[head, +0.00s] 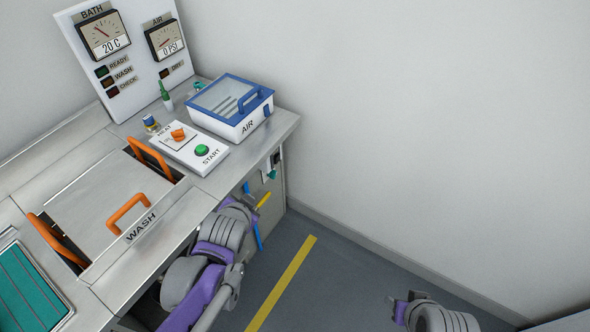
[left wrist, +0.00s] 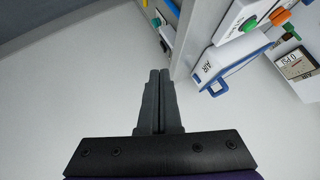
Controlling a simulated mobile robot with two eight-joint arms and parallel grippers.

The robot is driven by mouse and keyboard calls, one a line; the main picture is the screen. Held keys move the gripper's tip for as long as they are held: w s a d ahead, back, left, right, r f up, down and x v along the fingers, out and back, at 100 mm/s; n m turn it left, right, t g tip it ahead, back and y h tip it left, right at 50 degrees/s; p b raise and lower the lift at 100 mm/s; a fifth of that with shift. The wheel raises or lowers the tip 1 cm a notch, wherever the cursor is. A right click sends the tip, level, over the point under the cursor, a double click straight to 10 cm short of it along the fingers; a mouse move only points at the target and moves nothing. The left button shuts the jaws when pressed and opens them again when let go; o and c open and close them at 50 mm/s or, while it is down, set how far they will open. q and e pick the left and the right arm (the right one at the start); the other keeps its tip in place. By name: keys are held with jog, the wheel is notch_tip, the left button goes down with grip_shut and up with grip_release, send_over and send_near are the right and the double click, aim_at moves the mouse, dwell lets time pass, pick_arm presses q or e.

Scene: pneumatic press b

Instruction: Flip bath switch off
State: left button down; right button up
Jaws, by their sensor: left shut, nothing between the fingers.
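The console's heat panel (head: 195,150) on the bench has an orange knob (head: 178,134) and a green START button (head: 202,150). The bath gauge (head: 103,36) reads 20 C. No switch labelled bath is readable; small dark and green controls (head: 272,174) sit on the bench's right end, too small to read. My left arm reaches in front of the bench, near a blue strip and a yellow lever (head: 263,200). In the left wrist view my left gripper (left wrist: 159,72) is shut and empty, apart from the bench. Its fingertips are hard to make out in the head view.
A blue-lidded AIR box (head: 230,104) stands on the bench's right part. Orange handles (head: 127,209) rise over the WASH lid. The wall on the right is bare. The floor with a yellow line (head: 283,283) is clear. Part of my right arm shows at the bottom right.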

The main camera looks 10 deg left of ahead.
pick_arm(q)
jog(key=w+d+f+m+t+h+b, duration=0.1)
jog(key=w+f+m+t+h+b, duration=0.3)
jog(key=w+f+m+t+b, duration=0.4)
jog(key=w+f+m+b, duration=0.7)
jog(key=w+f, duration=0.5)
jog(key=f, duration=0.3)
jog(key=shift+w+d+m+t+b, duration=0.25)
jog(key=shift+m+t+b, duration=0.05)
jog(key=shift+m, duration=0.1)
pick_arm(e)
notch_tip(320, 180, down, 19)
jog(key=shift+w+a+g, duration=0.3)
jog(key=shift+w, duration=0.15)
jog(key=shift+r, duration=0.1)
